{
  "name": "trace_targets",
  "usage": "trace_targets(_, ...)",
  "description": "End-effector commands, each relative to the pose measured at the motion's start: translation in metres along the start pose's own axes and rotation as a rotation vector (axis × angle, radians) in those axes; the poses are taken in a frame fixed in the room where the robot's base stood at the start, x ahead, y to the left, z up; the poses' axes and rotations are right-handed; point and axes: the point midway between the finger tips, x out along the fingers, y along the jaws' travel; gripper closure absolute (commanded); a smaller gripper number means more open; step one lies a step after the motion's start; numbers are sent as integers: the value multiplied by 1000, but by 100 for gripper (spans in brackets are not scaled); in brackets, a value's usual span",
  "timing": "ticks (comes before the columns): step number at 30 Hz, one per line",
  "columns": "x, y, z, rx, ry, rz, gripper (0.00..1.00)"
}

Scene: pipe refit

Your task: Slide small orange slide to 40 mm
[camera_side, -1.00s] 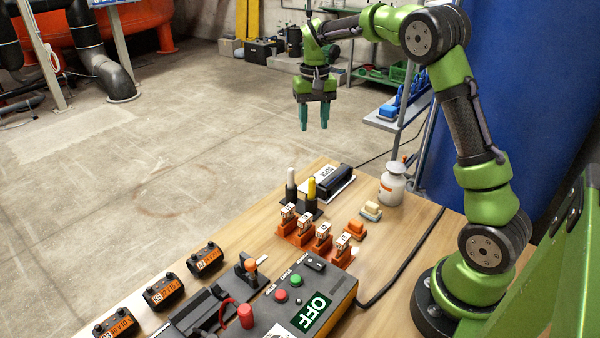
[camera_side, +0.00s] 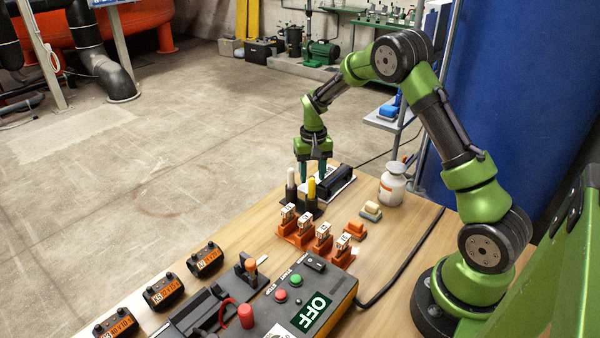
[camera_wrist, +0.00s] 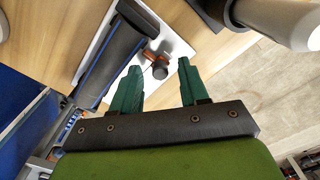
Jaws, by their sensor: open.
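In the wrist view a small orange slide (camera_wrist: 150,56) with a dark round knob (camera_wrist: 160,70) sits beside a long black housing (camera_wrist: 110,55) on a white plate (camera_wrist: 178,45). In the side view the black housing (camera_side: 336,181) and its plate are at the table's far end; the slide cannot be made out there. My gripper (camera_side: 316,176) points down, close over that plate. In the wrist view my gripper (camera_wrist: 158,68) is open and empty, with the knob showing between its green fingertips. I cannot tell the slide's position in millimetres.
Dark posts with a white top (camera_side: 291,178) and a yellow top (camera_side: 311,188) stand close by. Bare wood lies left of the holders.

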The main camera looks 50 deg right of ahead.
Motion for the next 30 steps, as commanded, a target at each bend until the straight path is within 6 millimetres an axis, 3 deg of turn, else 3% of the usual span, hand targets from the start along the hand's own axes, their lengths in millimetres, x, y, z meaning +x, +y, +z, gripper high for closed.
trace_targets(8,1,0,0,0,0,0,57)
trace_targets(16,1,0,0,-1,0,0,99)
trace_targets(25,0,1,0,0,1,0,100)
trace_targets(30,0,12,-10,2,2,0,100)
